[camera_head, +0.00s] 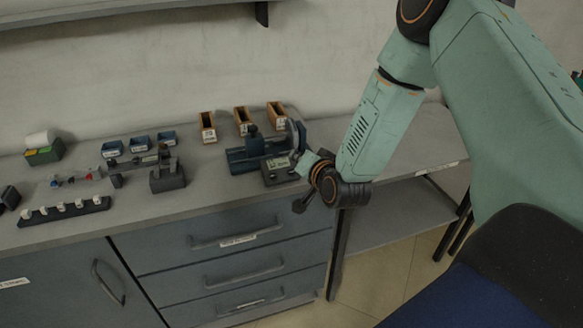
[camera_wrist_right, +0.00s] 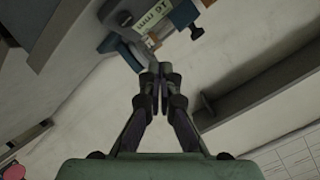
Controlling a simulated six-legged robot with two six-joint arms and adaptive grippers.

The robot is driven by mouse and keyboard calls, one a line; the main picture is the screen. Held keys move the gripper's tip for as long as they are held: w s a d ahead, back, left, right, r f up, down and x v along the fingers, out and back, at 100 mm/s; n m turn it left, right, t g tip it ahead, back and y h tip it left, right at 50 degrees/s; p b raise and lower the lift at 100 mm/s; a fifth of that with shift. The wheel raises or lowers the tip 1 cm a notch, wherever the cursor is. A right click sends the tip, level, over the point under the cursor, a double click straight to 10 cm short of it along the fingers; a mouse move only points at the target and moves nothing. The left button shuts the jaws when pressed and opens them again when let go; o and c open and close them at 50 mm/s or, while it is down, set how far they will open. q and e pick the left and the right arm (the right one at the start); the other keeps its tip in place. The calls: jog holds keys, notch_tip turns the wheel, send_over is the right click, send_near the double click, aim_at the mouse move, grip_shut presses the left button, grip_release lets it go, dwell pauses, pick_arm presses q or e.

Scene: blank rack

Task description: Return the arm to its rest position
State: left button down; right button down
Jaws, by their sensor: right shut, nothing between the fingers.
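My right arm (camera_head: 375,125) comes in from the upper right in the head view and bends down over the bench. A labelled grey and blue device (camera_wrist_right: 150,25) shows beyond the fingertips. My left gripper is not in view.
The grey bench (camera_head: 215,178) holds a blue-grey machine (camera_head: 245,155), orange bins (camera_head: 208,127), blue bins (camera_head: 139,144), a dark block (camera_head: 168,178) and a black rack (camera_head: 64,212). Drawers (camera_head: 240,240) are below. A wall shelf (camera_head: 130,10) runs above. The bench's right end looks clear.

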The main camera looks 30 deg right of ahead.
jog(key=shift+f, duration=0.15)
dwell(0.6)
jog(key=s+a+f+n+g+b, duration=0.3)
jog(key=s+a+f+g, duration=0.1)
jog(key=s+f, duration=0.6)
jog(key=s+a+f+n+g+y+b, duration=0.1)
jog(key=s+a+f+n+g+b, duration=0.2)
jog(key=s+f, duration=0.7)
jog(key=s+a+f+n+g+y+b, duration=0.1)
jog(key=s+a+f+n+g+b, duration=0.3)
jog(key=s+f, duration=0.6)
jog(key=s+a+g, duration=0.2)
jog(key=s+g, duration=0.1)
jog(key=s, duration=0.5)
jog(key=shift+s+b, duration=0.3)
jog(key=shift+b, duration=0.05)
jog(key=shift+f, duration=0.1)
